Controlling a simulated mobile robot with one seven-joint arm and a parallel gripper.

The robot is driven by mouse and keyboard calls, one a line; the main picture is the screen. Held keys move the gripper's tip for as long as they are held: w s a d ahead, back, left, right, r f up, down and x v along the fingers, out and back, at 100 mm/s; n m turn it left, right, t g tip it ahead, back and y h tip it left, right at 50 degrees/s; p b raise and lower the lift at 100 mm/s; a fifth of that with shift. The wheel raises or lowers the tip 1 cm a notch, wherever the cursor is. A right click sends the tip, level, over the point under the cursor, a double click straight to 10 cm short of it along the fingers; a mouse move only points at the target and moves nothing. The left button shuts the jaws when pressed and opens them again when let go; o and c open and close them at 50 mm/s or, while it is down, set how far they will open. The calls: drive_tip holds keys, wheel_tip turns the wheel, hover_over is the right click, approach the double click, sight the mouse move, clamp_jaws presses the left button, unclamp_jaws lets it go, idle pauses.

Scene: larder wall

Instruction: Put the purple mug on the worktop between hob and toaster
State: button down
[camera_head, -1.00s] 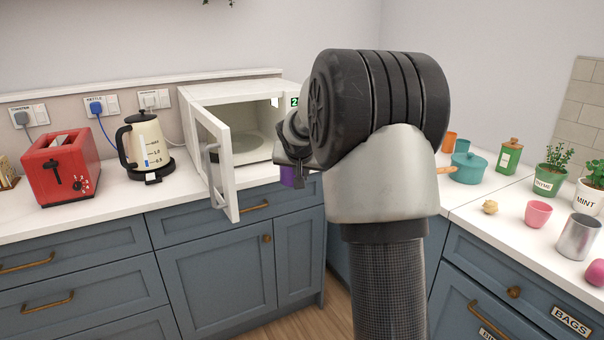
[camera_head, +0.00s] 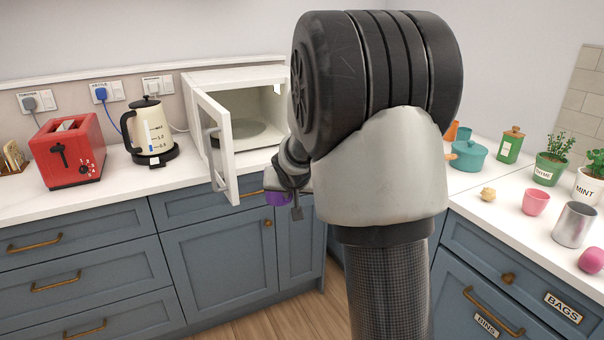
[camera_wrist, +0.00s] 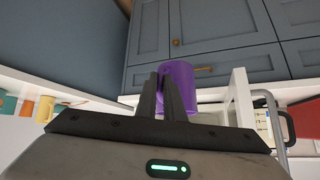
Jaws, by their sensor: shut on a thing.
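The purple mug (camera_head: 277,198) is held by my gripper (camera_head: 290,188) in front of the worktop edge, just right of the open microwave door. The wrist view shows the mug (camera_wrist: 181,84) at the fingers of my gripper (camera_wrist: 163,88), which are shut on it. My arm hides part of the gripper in the head view. The red toaster (camera_head: 68,152) stands on the worktop (camera_head: 110,185) at the left. No hob is in view.
The white microwave (camera_head: 262,160) has its door (camera_head: 218,150) swung out over the worktop edge. A kettle (camera_head: 150,130) stands between toaster and microwave. A teal pot (camera_head: 469,156), pink cup (camera_head: 535,203) and metal mug (camera_head: 574,226) stand on the right counter. Worktop before the toaster is clear.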

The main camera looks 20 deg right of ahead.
drive_tip(key=s+a+f+n+y, duration=0.2)
drive_tip(key=s+a+f+n, duration=0.1)
drive_tip(key=s+a+f, duration=0.6)
drive_tip(key=a+f, duration=0.2)
drive_tip(key=a, duration=0.2)
drive_tip(key=shift+a+y, duration=0.25)
drive_tip(key=shift+y, duration=0.15)
drive_tip(key=shift+f, duration=0.15)
